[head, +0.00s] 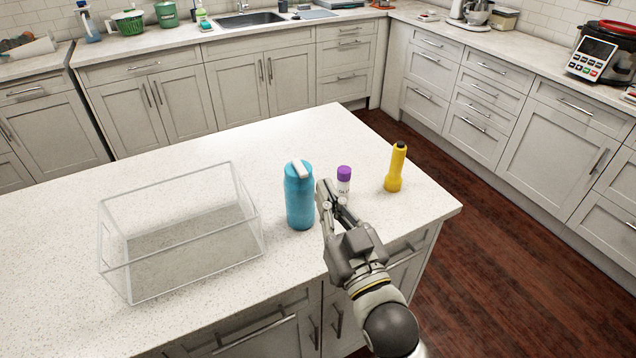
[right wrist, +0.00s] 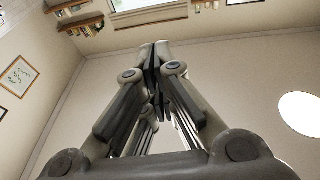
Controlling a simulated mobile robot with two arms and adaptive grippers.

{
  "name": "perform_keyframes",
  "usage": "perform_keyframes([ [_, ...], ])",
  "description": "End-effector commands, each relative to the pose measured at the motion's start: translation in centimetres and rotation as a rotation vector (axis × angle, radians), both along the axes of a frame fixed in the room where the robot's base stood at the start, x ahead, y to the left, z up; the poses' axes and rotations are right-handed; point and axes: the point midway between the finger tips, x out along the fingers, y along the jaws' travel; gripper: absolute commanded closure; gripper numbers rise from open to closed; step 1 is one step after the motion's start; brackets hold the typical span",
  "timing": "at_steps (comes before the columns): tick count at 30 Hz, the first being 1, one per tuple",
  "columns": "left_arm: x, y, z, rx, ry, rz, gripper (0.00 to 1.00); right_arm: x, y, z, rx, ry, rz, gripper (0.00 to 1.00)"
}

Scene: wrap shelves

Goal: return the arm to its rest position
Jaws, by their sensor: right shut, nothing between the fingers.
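My right gripper (head: 328,190) is over the front right part of the island, pointing up and away, next to the blue bottle in the picture. In the right wrist view its fingers (right wrist: 155,58) meet, with nothing between them. That view looks up at the walls and the wall shelves. My right arm comes in from the bottom of the head view. My left gripper and left arm are not in view.
On the island (head: 80,220) stand a clear open box (head: 118,240), a blue bottle (head: 299,205), a purple-capped glue stick (head: 343,174) partly behind my gripper, and a yellow flashlight (head: 395,168). Dark wood floor (head: 500,260) lies clear to the right, before the cabinets.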

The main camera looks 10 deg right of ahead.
Motion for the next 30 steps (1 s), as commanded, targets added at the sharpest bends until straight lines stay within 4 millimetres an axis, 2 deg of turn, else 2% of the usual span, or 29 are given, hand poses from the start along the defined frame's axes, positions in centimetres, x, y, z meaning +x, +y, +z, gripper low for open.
perform_keyframes([
  [3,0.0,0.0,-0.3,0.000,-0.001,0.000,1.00,-0.8,-0.2,-0.3,0.000,-0.001,0.000,1.00],
  [9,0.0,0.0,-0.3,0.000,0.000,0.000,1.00,-1.1,-0.3,-0.5,-0.001,0.007,-0.001,1.00],
  [11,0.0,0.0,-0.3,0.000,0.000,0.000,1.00,-1.1,-0.5,-1.1,-0.007,0.031,-0.004,1.00],
  [13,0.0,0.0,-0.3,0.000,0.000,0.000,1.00,-1.1,-0.9,-2.5,-0.020,0.091,-0.012,1.00],
  [17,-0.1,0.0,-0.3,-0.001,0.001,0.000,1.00,-1.9,-2.4,-7.6,-0.062,0.301,-0.035,1.00],
  [20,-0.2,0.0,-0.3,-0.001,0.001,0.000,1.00,-3.7,-4.0,-12.4,-0.104,0.502,-0.052,1.00],
  [24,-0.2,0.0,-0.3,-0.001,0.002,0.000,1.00,-7.6,-6.1,-18.4,-0.164,0.785,-0.069,1.00],
  [27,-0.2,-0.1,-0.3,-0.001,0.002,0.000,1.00,-11.1,-7.5,-21.7,-0.203,0.970,-0.074,1.00],
  [30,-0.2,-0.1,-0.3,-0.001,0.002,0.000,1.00,-14.5,-8.7,-24.1,-0.238,1.128,-0.075,1.00],
])
